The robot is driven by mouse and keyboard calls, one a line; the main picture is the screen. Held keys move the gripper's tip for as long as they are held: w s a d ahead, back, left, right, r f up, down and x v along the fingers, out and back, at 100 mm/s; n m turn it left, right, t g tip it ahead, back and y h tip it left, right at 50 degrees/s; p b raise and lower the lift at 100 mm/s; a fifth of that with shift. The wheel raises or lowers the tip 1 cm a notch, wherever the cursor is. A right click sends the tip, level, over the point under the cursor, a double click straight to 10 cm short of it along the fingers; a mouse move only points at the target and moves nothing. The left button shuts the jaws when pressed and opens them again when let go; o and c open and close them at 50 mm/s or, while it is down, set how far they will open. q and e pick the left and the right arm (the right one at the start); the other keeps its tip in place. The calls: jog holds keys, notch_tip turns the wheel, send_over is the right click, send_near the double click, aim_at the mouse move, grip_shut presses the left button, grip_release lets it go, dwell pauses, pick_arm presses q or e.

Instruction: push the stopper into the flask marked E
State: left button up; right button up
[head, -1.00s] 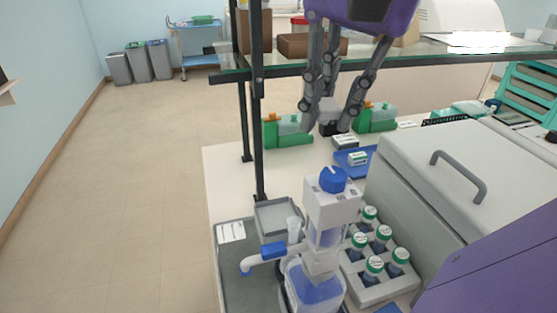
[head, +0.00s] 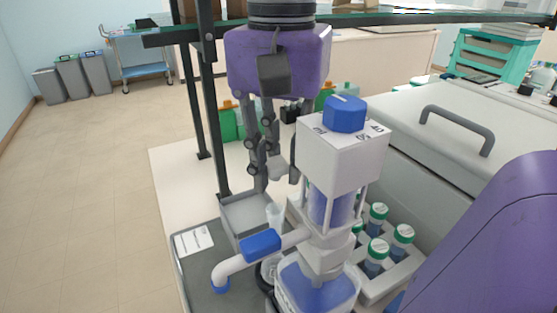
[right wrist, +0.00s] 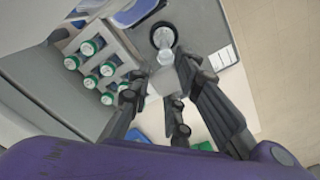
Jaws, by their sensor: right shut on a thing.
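My right gripper (head: 265,160) hangs fingers-down above the work surface, shut on a pale grey stopper (head: 277,167). In the right wrist view the stopper (right wrist: 164,82) shows between the fingers (right wrist: 160,105), partly covered by them. A small clear flask (head: 274,214) stands below and slightly nearer, behind the dispenser's spout. It also shows in the right wrist view (right wrist: 165,57), by a dark ring. Stopper and flask look apart. No letter E can be read on the flask. My left gripper is not in view.
A white dispenser with a blue knob (head: 344,114) stands close on the right, its spout (head: 240,262) reaching left. A rack of green-capped bottles (right wrist: 128,62) is beside it. A grey tray (head: 228,214) lies behind the flask. A glass shelf (head: 400,18) is above.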

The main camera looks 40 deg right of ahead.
aim_at(281, 218)
notch_tip(281, 218, down, 2)
jog(key=shift+w+f+b, duration=0.1)
jog(key=shift+f+b, duration=0.05)
jog(key=shift+b, duration=0.3)
jog(key=shift+f+b, duration=0.4)
jog(key=shift+f, duration=0.4)
jog(key=shift+f+b, duration=0.3)
jog(key=shift+f, duration=0.2)
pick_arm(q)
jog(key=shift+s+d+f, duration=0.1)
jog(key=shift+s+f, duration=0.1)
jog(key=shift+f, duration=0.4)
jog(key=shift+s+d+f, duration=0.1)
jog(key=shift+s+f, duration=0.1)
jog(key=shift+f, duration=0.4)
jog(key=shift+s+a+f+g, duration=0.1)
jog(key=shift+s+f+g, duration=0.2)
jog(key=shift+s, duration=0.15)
pick_arm(e)
jog(key=shift+f, duration=0.15)
pick_arm(q)
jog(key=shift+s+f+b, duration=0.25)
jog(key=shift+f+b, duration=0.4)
jog(key=shift+b, duration=0.15)
pick_arm(e)
jog(key=shift+f, duration=0.7)
jog(key=o, duration=0.8)
